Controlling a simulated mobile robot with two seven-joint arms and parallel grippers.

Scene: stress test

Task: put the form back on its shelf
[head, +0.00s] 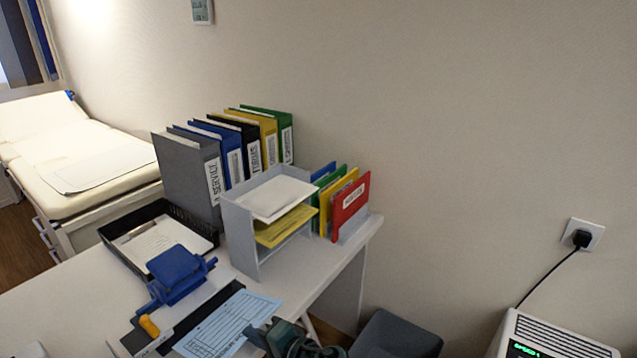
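A light blue printed form (222,326) lies flat at the desk's front edge, or just above it; I cannot tell which. A small grey two-level shelf unit (243,244) stands on the desk beyond the form. White paper (278,197) lies on its upper level and yellow paper (285,227) on its lower level.
Around the shelf are several upright binders (187,172), coloured folders in a rack (350,203) and a black tray (122,243) with papers. A blue device (176,268) on a dark base stands left of the form. A grey seat (396,337) is right of the desk.

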